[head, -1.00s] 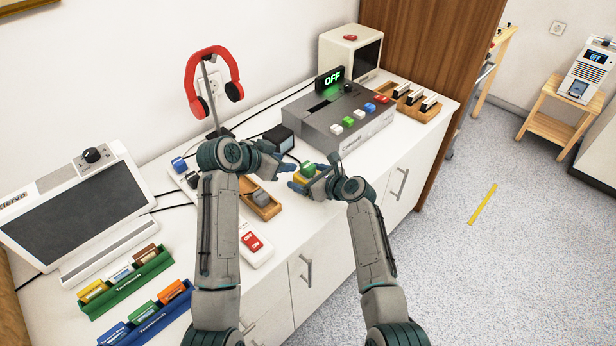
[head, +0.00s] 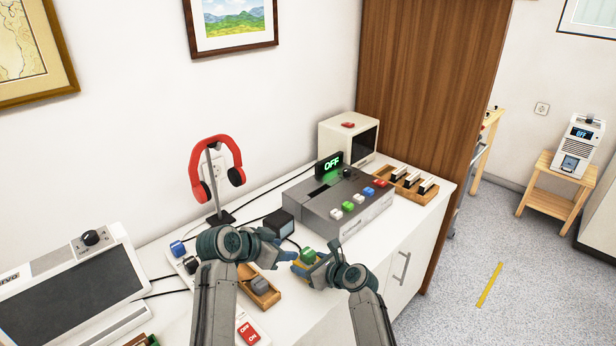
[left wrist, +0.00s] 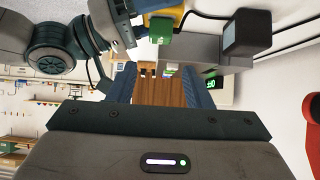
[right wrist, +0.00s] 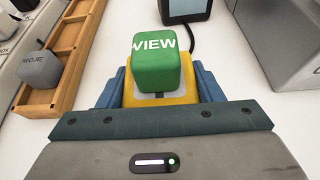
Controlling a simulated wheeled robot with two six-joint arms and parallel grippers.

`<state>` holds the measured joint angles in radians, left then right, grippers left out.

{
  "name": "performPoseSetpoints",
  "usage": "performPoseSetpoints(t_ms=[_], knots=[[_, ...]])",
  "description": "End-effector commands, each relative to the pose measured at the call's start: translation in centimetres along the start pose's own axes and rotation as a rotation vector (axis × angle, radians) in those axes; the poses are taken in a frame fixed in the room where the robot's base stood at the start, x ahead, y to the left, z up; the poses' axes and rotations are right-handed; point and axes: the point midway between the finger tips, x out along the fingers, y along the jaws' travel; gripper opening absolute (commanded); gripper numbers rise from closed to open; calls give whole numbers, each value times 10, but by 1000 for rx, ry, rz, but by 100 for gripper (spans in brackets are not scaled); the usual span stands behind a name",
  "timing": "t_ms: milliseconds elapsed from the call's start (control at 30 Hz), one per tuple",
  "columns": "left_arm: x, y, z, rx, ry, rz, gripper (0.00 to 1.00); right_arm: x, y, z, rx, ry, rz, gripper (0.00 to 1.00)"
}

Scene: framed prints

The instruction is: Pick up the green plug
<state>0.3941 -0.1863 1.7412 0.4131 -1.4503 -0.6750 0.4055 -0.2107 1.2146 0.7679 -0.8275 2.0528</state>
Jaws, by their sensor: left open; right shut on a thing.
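The green plug (head: 308,256) is a green cube on a yellow base. In the right wrist view the green plug (right wrist: 157,60) shows white letters reading "VIEW". My right gripper (right wrist: 158,88) is shut on its yellow base, blue fingers on both sides. I cannot tell how high the plug is above the worktop. My left gripper (head: 284,255) is open and empty, just left of the plug in the head view. In the left wrist view the plug (left wrist: 160,28) is beyond the open fingers of my left gripper (left wrist: 160,88), near the top edge.
A grey console (head: 335,218) with coloured buttons and an OFF sign stands behind the plug. A small dark-screened block (head: 281,224) is close behind my left gripper. A wooden tray (head: 266,298) with a grey plug lies in front. Red headphones (head: 194,175) hang on a stand.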

Motion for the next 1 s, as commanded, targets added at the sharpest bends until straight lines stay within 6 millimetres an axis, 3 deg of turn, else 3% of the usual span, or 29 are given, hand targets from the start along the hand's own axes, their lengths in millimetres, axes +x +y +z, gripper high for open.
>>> performPoseSetpoints(t_ms=[233, 500, 800, 1000], knots=[[18, -6, -9, -6, -93, 15, 45, 0, 0, 0, 0, 1, 0, 28], [54, -12, -40, -15, -458, 46, 45, 0, 0, 0, 0, 1, 0, 28], [49, -5, -76, -2, -810, 19, 45, 0, 0, -1, 0, 1, 0, 28], [45, -2, -81, -1, -898, 2, 45, 0, 0, -1, 0, 1, 0, 28]])
